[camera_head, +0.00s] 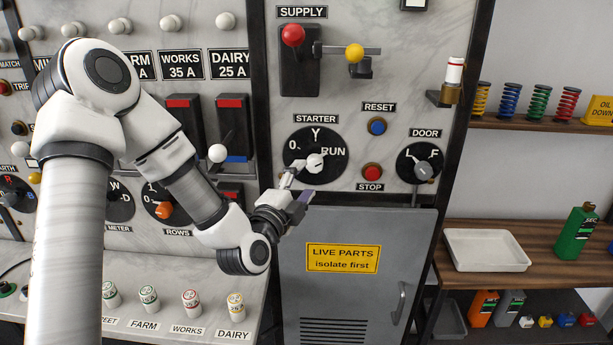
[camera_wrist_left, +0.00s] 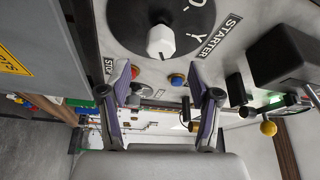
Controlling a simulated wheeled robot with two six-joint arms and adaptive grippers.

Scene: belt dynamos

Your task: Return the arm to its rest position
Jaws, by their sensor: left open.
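My left gripper (camera_head: 292,192) is in front of the panel, just below and left of the STARTER switch (camera_head: 316,141). In the left wrist view the gripper (camera_wrist_left: 162,84) has its two fingers spread, with nothing between them. The white starter knob (camera_wrist_left: 160,42) shows beyond the fingertips, apart from them, on its black dial. In the head view this knob (camera_head: 315,162) is partly close behind the gripper, and its exact setting is hard to read. My left arm (camera_head: 190,180) reaches across the panel from the left. My right gripper is not in view.
The red STOP button (camera_head: 372,172), blue RESET button (camera_head: 377,126) and DOOR switch (camera_head: 421,168) are right of the gripper. SUPPLY's red-knobbed lever (camera_head: 293,36) and a yellow knob (camera_head: 355,53) stick out above. A grey cabinet door (camera_head: 335,280) is below. Shelves stand right.

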